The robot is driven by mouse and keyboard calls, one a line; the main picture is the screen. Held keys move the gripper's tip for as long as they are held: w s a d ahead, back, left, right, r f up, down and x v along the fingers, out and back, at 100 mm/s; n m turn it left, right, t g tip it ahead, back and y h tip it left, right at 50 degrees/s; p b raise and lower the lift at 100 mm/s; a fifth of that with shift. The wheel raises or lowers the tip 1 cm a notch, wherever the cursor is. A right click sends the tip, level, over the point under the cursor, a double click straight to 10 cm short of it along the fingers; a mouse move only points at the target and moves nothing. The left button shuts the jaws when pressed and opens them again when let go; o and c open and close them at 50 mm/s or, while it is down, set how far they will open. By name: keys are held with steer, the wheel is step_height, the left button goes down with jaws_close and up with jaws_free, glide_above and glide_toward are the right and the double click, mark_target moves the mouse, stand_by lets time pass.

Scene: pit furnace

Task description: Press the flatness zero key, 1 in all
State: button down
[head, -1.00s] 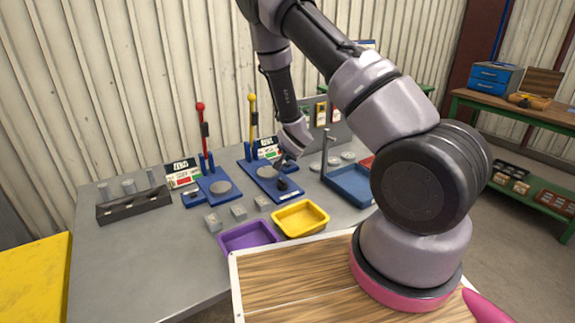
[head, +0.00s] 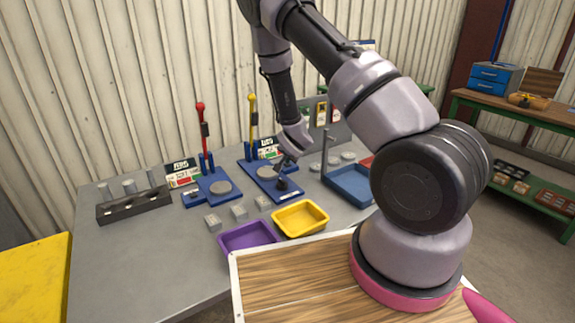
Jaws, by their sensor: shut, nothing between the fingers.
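Two blue lever stations stand at the back of the grey bench. The left station (head: 222,197) has a red-knobbed lever (head: 203,130), a grey disc and a display panel (head: 182,174) beside it. The right station (head: 264,185) has a yellow-topped lever (head: 252,118), a grey disc and a display (head: 267,147) behind it. A small black piece (head: 282,184) sits at its front. My gripper (head: 281,166) is shut and empty, pointing down over the right station. Its tips are small and dark. I cannot tell which small part is the flatness zero key, or whether my gripper touches anything.
A blue tray (head: 350,196) and a post stand (head: 325,155) are right of my gripper. Purple (head: 249,237) and yellow (head: 300,219) bins and several grey blocks (head: 238,212) lie in front. A dark rack (head: 134,207) stands at left. The bench's front left is clear.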

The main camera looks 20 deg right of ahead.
mark_target(287, 166)
steer(key=shift+r, duration=0.1)
stand_by(0.3)
steer(key=shift+r, duration=0.65)
steer(key=shift+r, duration=2.55)
